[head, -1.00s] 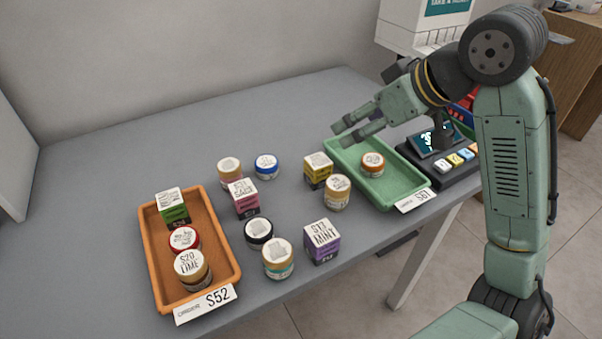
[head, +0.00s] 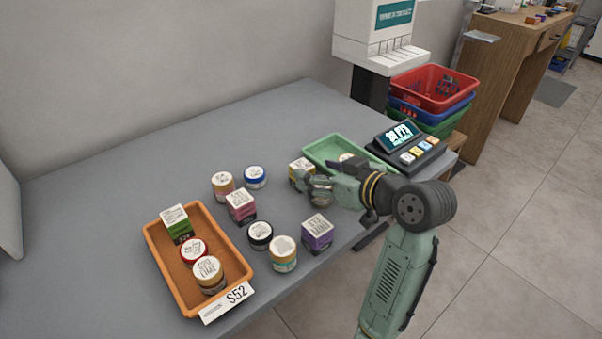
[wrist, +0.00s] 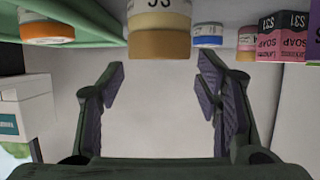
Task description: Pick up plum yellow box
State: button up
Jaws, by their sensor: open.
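The yellow box (head: 299,166), with a white printed top and dark lower part, stands on the grey counter beside the green tray (head: 322,144). My gripper (head: 308,190) reaches in from the right and partly covers the box in the head view. It is open and empty. A tan-lidded jar (head: 321,191) is close by, partly hidden behind my fingers. In the inverted wrist view, that jar (wrist: 159,28) is ahead of my open fingers (wrist: 162,76), roughly centred between them. I cannot make out the yellow box there; the jar may hide it.
An orange tray (head: 155,246) at left holds a green box and two jars. Between the trays stand a pink box (head: 240,206), a purple box (head: 317,233) and several jars. A keypad device (head: 408,148) is behind my arm. The counter's back left is clear.

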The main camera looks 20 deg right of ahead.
aim_at(305, 167)
jog(key=shift+p+x, duration=0.9)
jog(key=shift+x, duration=2)
jog(key=c, duration=1.3)
